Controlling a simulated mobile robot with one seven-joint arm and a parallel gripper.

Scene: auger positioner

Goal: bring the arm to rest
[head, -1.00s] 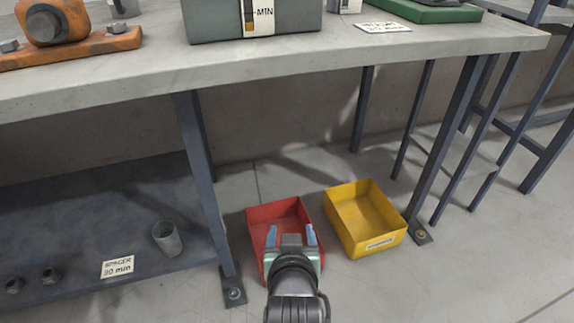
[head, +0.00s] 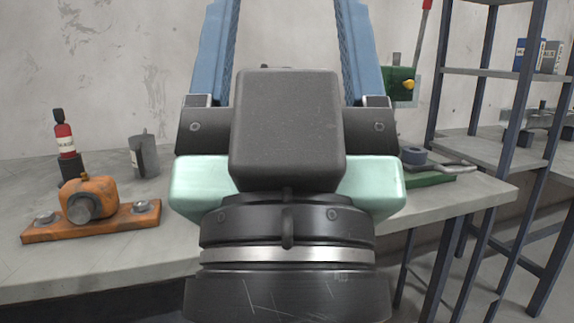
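My gripper (head: 292,50) is raised close to the head camera and fills the middle of the view. Its two blue fingers stand well apart and point upward, and their tips run past the top edge. Nothing shows between the parts of the fingers in view. The gripper body hides the middle of the workbench (head: 50,265) behind it.
On the bench's left stand an orange device (head: 90,200), a red bottle (head: 64,138) and a grey cylinder (head: 144,156). A green base (head: 430,180) lies at the right. A lever box (head: 402,88) is on the wall. Dark shelving (head: 480,75) stands at the right.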

